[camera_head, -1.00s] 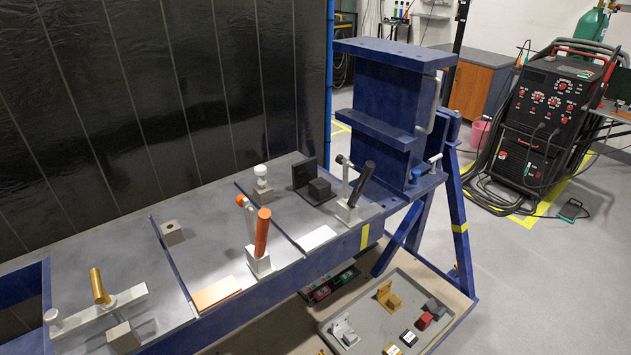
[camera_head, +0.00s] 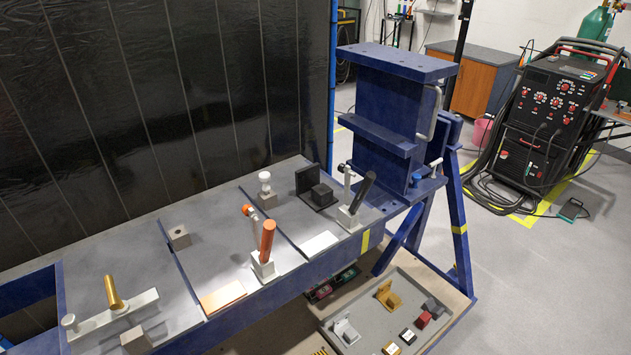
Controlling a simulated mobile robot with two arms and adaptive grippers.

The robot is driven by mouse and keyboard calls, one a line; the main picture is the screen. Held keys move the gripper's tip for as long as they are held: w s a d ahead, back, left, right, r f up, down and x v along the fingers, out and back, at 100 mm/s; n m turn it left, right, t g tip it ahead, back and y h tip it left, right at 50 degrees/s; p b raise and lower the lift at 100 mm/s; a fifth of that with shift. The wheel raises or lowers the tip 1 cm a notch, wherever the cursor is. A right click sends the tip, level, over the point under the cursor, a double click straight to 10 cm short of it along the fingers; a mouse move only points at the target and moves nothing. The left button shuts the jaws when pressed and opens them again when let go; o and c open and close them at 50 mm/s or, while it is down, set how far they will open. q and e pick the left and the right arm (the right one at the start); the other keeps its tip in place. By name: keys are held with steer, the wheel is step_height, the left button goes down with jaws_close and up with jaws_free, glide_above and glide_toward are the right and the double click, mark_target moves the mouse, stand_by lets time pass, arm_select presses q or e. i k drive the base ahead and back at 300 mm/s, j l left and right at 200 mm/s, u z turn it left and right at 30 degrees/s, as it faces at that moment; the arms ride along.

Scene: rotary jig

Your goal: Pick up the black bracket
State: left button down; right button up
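The black bracket (camera_head: 307,179) is an upright dark plate with a dark block (camera_head: 322,195) at its front. It sits on the far right section of the grey jig table, left of a toggle clamp with a black handle (camera_head: 363,191). It looks unobstructed from this side. Neither of my grippers shows in the head view.
A clamp with an orange handle (camera_head: 267,240) and a white-topped post (camera_head: 265,180) stand left of the bracket. A blue column (camera_head: 385,100) rises to the right. Below, a grey tray (camera_head: 372,295) holds gold, silver, red and dark parts. A welding machine (camera_head: 550,120) stands back right.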

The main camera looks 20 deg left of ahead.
mark_target(317, 196)
steer(key=i+l, duration=0.8)
steer(key=l+u, duration=0.1)
steer(key=u, duration=0.35)
steer(key=i+l+u, duration=0.1)
steer(key=u, duration=0.35)
steer(key=l+u, duration=0.2)
steer(key=u, duration=0.2)
